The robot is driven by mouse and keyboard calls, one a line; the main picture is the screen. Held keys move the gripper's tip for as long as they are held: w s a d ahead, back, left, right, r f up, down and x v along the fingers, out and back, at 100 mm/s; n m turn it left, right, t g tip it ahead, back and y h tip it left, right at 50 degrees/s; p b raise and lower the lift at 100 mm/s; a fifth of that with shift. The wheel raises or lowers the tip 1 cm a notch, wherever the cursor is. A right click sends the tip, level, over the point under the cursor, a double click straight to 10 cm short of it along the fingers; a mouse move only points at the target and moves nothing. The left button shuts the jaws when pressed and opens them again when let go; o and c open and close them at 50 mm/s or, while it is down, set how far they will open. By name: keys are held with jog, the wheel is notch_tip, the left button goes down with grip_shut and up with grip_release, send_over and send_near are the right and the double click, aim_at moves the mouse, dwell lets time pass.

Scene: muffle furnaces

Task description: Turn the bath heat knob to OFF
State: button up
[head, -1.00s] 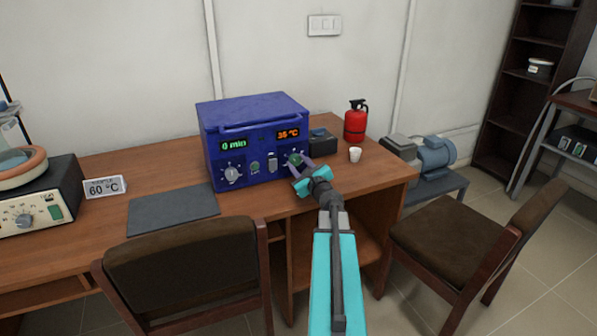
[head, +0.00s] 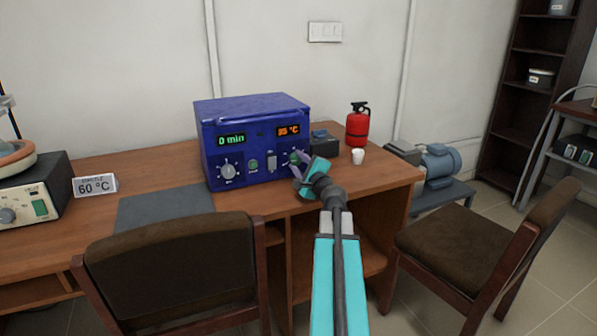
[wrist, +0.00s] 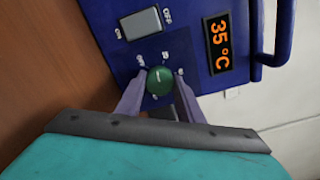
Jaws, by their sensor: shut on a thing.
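A blue box-shaped unit (head: 253,112) stands on the wooden desk. Its green display reads 0 min and its orange display (head: 288,130) reads 35 °C, also shown in the wrist view (wrist: 219,44). My gripper (head: 298,168) is at the unit's right front. In the wrist view its two purple fingers (wrist: 158,90) are shut on a round green knob (wrist: 159,80), one on each side. Small marks ring the knob, too small to read surely. A grey rocker switch (wrist: 143,24) marked ON and OFF is beside it. The fingers partly hide the knob in the head view.
A white dial (head: 229,171) is at the unit's left front. A cream control box (head: 25,203) with a bowl on top and a 60 °C sign (head: 95,185) stand left. Two chairs flank my arm.

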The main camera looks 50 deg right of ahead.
jog(key=n+b, duration=0.1)
jog(key=b, duration=0.1)
jog(key=n+b, duration=0.1)
jog(key=n, duration=0.1)
jog(key=n+b, duration=0.1)
jog(key=b, duration=0.1)
jog(key=shift+f+n+b, duration=0.3)
jog(key=n+b, duration=0.2)
jog(key=b, duration=0.1)
jog(key=shift+r+n, duration=0.15)
jog(key=shift+n, duration=0.25)
jog(key=o, duration=1.1)
jog(key=shift+s+a+r, duration=0.1)
jog(key=shift+s, duration=0.05)
